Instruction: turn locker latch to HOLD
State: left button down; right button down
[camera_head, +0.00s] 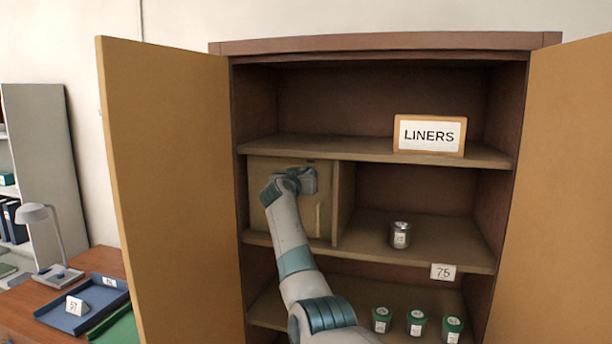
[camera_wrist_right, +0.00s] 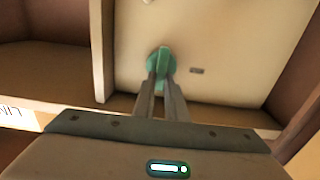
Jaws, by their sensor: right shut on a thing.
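The locker (camera_head: 258,172) is a tan box with a closed front at the left of the cabinet's middle shelf. My right gripper (camera_head: 297,178) is at the upper part of its front and hides the latch in the head view. In the right wrist view the latch (camera_wrist_right: 161,56) is a green round knob with a raised grip bar on the locker's pale front. My right gripper's fingers (camera_wrist_right: 161,82) are shut on the bar, which looks roughly in line with them. A small dark mark (camera_wrist_right: 197,71) is beside the knob, too small to read. My left gripper is not in view.
The cabinet's open doors flank my right arm, left door (camera_head: 170,190) and right door (camera_head: 572,190). A LINERS sign (camera_head: 430,135) stands on the upper shelf. A metal can (camera_head: 400,235) stands right of the locker. Several green-lidded jars (camera_head: 415,323) stand below.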

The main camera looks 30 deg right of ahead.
jog(key=shift+w+a+f+n, duration=0.2)
jog(key=shift+f+n, duration=0.1)
jog(key=shift+n, duration=2.7)
jog(key=shift+w+a+f+n, duration=0.15)
jog(key=shift+w+f+n, duration=0.15)
jog(key=shift+n, duration=2.7)
jog(key=shift+w+a+f+n, duration=0.2)
jog(key=shift+f+n, duration=0.1)
jog(key=shift+n, duration=2.7)
jog(key=c, duration=1.8)
grip_release()
jog(key=shift+s+a, duration=0.15)
jog(key=b+v, duration=0.8)
jog(key=v, duration=0.9)
